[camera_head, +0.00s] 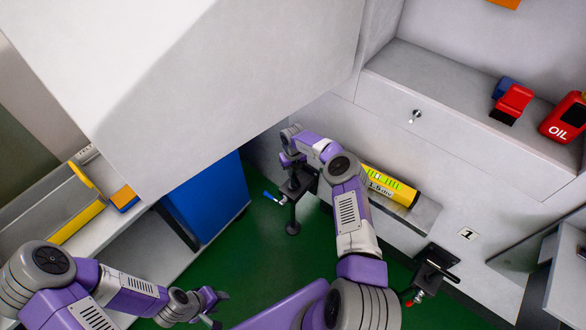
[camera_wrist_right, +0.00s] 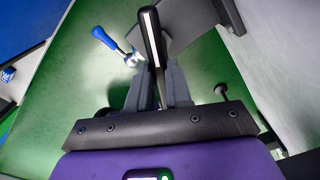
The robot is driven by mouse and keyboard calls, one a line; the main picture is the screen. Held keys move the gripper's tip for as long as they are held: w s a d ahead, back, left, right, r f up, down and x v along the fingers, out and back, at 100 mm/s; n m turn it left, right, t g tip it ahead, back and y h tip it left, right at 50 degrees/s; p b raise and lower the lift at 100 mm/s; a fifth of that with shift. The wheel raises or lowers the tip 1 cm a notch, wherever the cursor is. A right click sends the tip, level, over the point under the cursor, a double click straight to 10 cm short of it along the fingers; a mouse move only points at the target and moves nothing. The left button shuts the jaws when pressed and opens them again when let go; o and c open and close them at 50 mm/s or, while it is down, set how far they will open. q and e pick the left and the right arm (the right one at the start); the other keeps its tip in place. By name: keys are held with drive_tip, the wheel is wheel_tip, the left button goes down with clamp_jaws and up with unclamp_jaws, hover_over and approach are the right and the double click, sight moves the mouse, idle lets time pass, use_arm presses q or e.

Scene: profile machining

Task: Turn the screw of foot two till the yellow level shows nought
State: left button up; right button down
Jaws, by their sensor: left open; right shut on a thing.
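The yellow level (camera_head: 405,194) lies on a grey ledge of the machine, its green vial facing up; its small label seems to read 1.5. A dark foot bracket with a stem and round pad (camera_head: 292,228) stands left of it, partly hidden by my right arm. My right gripper (camera_head: 289,160) is above that bracket. In the right wrist view the right gripper (camera_wrist_right: 153,90) is shut on a dark bar (camera_wrist_right: 151,35), apparently the screw's handle. A blue-handled part (camera_wrist_right: 105,38) sits beside it, also visible in the head view (camera_head: 270,196). My left gripper (camera_head: 214,308) is open and empty, low over the floor.
A red oil can (camera_head: 565,118) and a red-and-blue item (camera_head: 511,103) are on the upper ledge. A large grey housing overhangs the left. Green floor lies open between.

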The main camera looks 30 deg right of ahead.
drive_tip(key=m+p, duration=0.1)
drive_tip(key=m, duration=0.3)
drive_tip(key=shift+m, duration=0.3)
drive_tip(key=shift+m+p, duration=0.4)
drive_tip(key=shift+m, duration=1.6)
drive_tip(key=c, duration=1)
unclamp_jaws()
drive_tip(key=shift+c, duration=0.2)
wheel_tip(320, 180, up, 8)
drive_tip(key=p, duration=0.2)
drive_tip(key=shift+f+p, duration=0.2)
drive_tip(key=shift+p, duration=0.1)
